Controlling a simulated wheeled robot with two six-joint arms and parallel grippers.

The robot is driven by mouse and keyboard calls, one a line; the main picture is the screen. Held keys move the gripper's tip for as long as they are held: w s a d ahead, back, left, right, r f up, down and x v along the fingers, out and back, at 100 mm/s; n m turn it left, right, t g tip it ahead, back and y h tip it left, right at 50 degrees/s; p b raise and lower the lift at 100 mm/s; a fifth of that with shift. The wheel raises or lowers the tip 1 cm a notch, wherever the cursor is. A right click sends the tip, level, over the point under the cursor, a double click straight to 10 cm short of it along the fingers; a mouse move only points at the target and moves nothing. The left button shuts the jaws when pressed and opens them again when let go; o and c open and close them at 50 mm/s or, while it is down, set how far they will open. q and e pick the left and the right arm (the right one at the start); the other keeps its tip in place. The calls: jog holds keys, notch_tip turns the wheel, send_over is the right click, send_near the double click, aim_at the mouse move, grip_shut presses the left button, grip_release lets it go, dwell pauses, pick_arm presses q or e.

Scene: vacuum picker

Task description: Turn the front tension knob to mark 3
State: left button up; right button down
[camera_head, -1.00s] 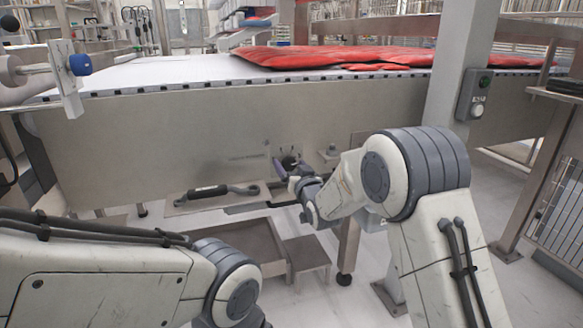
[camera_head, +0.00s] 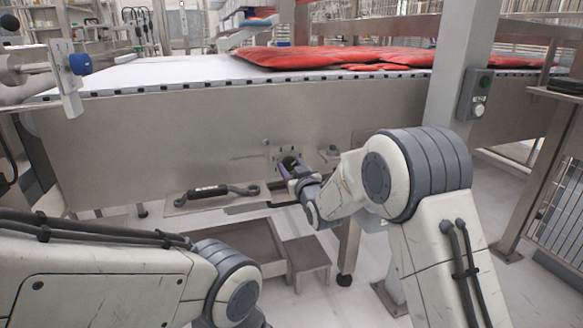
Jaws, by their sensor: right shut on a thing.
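The front tension knob (camera_head: 290,162) is a small dark knob on the steel side panel of the conveyor (camera_head: 180,135). My right gripper (camera_head: 286,167) is shut on it, with the fingers around it, and hides most of it. Small marks show on the panel just above the knob, too small to read. My left arm (camera_head: 110,270) comes in at the lower left. Its gripper is out of view.
Red vacuum packs (camera_head: 330,57) lie on the white belt (camera_head: 170,72). A black-handled wrench (camera_head: 215,191) lies on a ledge below the panel. A grey tray (camera_head: 222,243) and a step (camera_head: 307,257) are under the conveyor. A post with a switch box (camera_head: 474,95) stands at right.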

jog(key=n, duration=0.4)
jog(key=shift+f+n, duration=0.1)
jog(key=shift+n, duration=0.2)
jog(key=n, duration=0.3)
jog(key=shift+n+b, duration=0.3)
jog(key=shift+b, duration=0.1)
jog(key=n, duration=0.4)
jog(key=shift+a+f+b, duration=0.1)
jog(key=shift+b, duration=0.2)
jog(key=shift+n, duration=1.8)
jog(key=shift+c, duration=1.3)
grip_release()
